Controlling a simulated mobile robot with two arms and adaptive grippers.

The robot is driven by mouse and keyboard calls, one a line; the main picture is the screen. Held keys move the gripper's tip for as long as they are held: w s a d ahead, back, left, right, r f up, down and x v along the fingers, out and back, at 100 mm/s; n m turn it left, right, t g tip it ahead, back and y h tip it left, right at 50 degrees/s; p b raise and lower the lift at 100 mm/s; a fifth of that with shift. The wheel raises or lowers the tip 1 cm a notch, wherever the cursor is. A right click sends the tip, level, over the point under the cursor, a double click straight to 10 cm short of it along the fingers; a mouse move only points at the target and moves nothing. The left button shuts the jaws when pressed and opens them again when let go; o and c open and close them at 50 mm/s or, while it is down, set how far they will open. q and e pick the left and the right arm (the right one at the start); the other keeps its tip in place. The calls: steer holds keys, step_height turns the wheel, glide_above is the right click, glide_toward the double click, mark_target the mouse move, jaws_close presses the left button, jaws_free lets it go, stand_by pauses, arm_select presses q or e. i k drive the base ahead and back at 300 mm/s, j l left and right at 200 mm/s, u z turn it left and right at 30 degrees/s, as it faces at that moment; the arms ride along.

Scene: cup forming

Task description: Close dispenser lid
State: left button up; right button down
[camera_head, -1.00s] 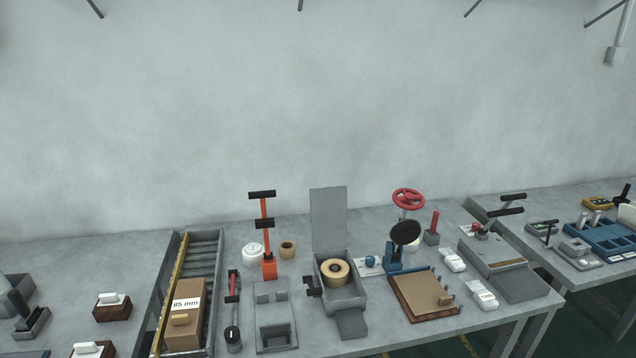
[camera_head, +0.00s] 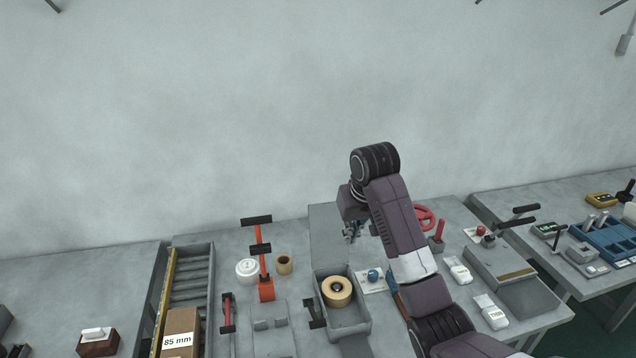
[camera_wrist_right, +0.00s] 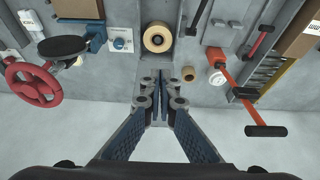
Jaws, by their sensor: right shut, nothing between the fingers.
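The dispenser (camera_head: 361,328) is a grey open-topped box on the table, with a tan tape roll (camera_head: 328,293) inside. Its flat grey lid (camera_head: 324,232) stands upright at the back of the box, so it is open. My right gripper (camera_head: 352,236) is shut and empty, at the lid's right part in the head view, and hides some of it. In the right wrist view the shut fingers (camera_wrist_right: 160,88) point toward the dispenser and tape roll (camera_wrist_right: 157,37). Whether they touch the lid I cannot tell. My left gripper is not in view.
An orange-red stand with black handles (camera_head: 265,287), a white round container (camera_head: 246,270) and a small tan roll (camera_head: 284,264) stand left of the dispenser. A red wheel (camera_head: 425,217) is to the right, partly behind my arm. The wall behind is bare.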

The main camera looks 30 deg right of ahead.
mark_target(328, 248)
steer(key=i+l, duration=0.15)
steer(key=i, duration=0.3)
steer(key=i+l, duration=0.15)
steer(key=i, duration=0.3)
